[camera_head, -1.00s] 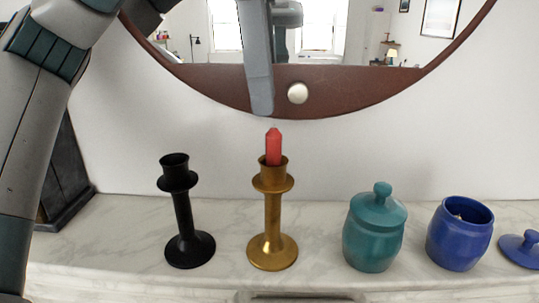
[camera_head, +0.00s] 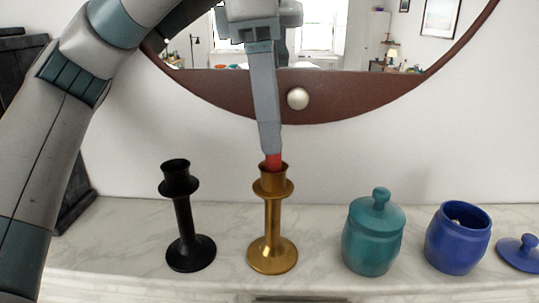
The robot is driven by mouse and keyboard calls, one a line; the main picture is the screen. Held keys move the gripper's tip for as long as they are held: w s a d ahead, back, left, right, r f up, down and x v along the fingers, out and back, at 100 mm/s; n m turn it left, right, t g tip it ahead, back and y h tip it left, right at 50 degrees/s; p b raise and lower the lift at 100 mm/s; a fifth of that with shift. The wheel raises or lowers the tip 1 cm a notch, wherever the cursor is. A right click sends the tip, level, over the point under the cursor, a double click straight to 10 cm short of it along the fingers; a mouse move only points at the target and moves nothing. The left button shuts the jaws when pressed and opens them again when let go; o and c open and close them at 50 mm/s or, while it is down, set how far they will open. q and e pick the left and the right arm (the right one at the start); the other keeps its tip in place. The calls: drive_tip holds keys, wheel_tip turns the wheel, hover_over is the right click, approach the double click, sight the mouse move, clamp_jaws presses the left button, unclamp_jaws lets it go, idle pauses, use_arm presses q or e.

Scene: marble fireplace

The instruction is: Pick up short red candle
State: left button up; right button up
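The short red candle (camera_head: 273,161) stands in the cup of the gold candlestick (camera_head: 271,225) on the marble mantel. Only a small lower part of it shows; the rest is hidden by my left gripper (camera_head: 270,148). The gripper points down over the candle from above, its fingertips just over the candlestick's rim. I see the finger edge-on, so I cannot tell whether it is open or shut on the candle. My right gripper is not in view.
A black candlestick (camera_head: 186,225) stands to the left, empty. To the right are a lidded teal jar (camera_head: 372,240), an open blue jar (camera_head: 458,240) and its blue lid (camera_head: 521,253). A round brown-framed mirror (camera_head: 350,98) is behind. A dark object (camera_head: 78,200) stands at far left.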

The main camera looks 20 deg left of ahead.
sight(273, 161)
use_arm(q)
drive_tip(key=shift+w+d+f+p, duration=0.1)
drive_tip(key=shift+f+p, duration=0.25)
drive_tip(key=shift+f, duration=0.95)
clamp_jaws()
